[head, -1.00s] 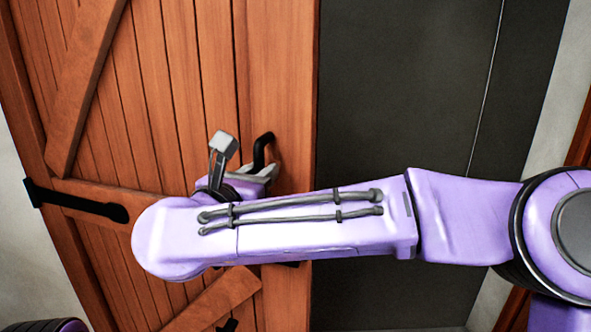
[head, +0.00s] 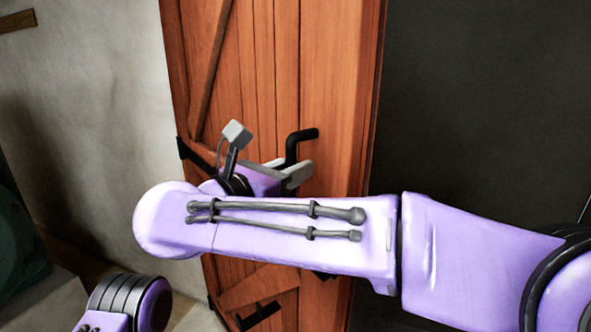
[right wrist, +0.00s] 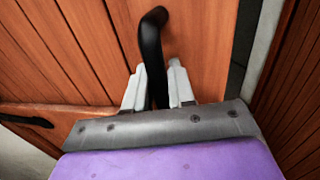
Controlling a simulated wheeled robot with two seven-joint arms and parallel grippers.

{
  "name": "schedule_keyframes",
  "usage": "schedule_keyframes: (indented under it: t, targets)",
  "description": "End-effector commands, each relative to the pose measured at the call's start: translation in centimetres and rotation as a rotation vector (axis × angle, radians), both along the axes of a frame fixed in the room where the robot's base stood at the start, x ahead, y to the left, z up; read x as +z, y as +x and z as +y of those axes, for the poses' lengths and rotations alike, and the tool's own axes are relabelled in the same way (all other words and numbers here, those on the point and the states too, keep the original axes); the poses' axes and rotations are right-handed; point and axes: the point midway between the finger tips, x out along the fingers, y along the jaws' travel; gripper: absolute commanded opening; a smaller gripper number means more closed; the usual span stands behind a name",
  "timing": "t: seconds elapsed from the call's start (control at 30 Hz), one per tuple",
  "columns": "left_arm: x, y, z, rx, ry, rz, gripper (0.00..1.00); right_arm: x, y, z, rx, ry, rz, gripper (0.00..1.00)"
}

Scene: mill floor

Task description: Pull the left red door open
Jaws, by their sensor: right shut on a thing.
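The left red door (head: 339,101) is orange-red planked wood with diagonal braces and black hinges on its left side. It stands swung open at an angle, with a dark space to its right. Its black bent handle (head: 293,146) is near the free right edge. My right gripper (head: 303,174) is at the handle; in the right wrist view its pale fingers (right wrist: 158,88) are shut on either side of the handle's black bar (right wrist: 152,48). My right forearm hides the lower middle of the door. My left arm shows at the bottom left, but its gripper is out of view.
A pale plastered wall (head: 95,130) is left of the door. A dark green rounded object (head: 18,250) stands at the far left edge. The dark opening (head: 470,100) right of the door looks clear. Another red wooden surface (right wrist: 297,100) is at the right in the wrist view.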

Motion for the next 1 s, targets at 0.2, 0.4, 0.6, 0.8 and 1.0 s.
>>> schedule_keyframes:
  t: [0.2,0.4,0.6,0.8,1.0]
  targets:
    - [0.0,0.0,0.0,0.0,0.0,0.0,0.0,0.2,0.1,-0.3,-0.004,0.0,-0.003,0.0]
    - [0.0,0.0,0.0,0.0,0.0,0.0,0.0,0.2,0.1,-0.2,-0.002,0.001,-0.003,0.41]
    - [0.2,0.0,0.0,0.0,0.0,0.0,0.0,0.6,0.0,-0.1,-0.001,0.001,-0.003,0.41]
    - [1.1,0.0,0.0,0.0,0.0,0.0,0.0,4.5,-0.8,-0.3,-0.002,0.003,-0.01,0.41]
    - [1.4,0.0,0.0,0.0,0.0,0.0,0.0,9.3,-4.8,-0.6,-0.002,0.004,-0.012,0.41]
